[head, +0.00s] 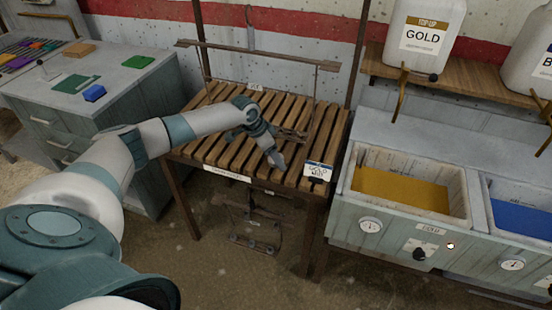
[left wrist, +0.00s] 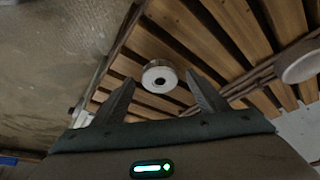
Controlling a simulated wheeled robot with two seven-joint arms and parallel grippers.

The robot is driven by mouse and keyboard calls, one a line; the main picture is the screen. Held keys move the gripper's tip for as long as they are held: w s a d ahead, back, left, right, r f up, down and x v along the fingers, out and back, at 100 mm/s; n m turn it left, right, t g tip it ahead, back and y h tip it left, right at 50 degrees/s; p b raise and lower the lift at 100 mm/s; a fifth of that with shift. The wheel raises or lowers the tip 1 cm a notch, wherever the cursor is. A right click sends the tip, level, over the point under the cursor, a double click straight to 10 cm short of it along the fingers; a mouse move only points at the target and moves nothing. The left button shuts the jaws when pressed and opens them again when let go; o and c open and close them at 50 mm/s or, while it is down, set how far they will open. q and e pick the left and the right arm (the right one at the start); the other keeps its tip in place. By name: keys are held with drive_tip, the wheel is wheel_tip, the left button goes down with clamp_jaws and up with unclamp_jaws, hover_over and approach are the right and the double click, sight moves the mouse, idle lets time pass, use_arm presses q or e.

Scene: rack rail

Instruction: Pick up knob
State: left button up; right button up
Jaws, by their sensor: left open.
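In the head view my left gripper (head: 278,160) is low over the front of the slatted rack (head: 215,152), and I cannot make out the pale piece there. A black knob (head: 419,254) sits on the front panel below the yellow basin. My right gripper is not in view.
A second pale round piece (left wrist: 300,62) is at the right of the left wrist view. A metal frame (head: 258,52) stands over the rack. Yellow (head: 400,190) and blue (head: 522,218) basins stand to the right.

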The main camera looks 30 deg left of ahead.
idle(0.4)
use_arm(q)
drive_tip(key=c, duration=1.2)
drive_tip(key=shift+c, duration=0.2)
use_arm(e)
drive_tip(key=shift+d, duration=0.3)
use_arm(q)
drive_tip(key=shift+r+b, duration=0.3)
drive_tip(key=shift+r, duration=0.15)
drive_tip(key=r+b, duration=0.1)
drive_tip(key=r, duration=0.2)
drive_tip(key=shift+d+r, duration=0.15)
drive_tip(key=shift+d, duration=0.05)
drive_tip(key=s+d+r+b, duration=0.1)
drive_tip(key=s+d+r, duration=0.1)
drive_tip(key=d, duration=0.3)
drive_tip(key=s+d+r+b, duration=0.1)
drive_tip(key=s+d+r, duration=0.1)
drive_tip(key=d+r, duration=0.2)
drive_tip(key=shift+s+d+r+b, duration=0.3)
drive_tip(key=shift+s+d+r, duration=0.1)
drive_tip(key=shift+d, duration=0.2)
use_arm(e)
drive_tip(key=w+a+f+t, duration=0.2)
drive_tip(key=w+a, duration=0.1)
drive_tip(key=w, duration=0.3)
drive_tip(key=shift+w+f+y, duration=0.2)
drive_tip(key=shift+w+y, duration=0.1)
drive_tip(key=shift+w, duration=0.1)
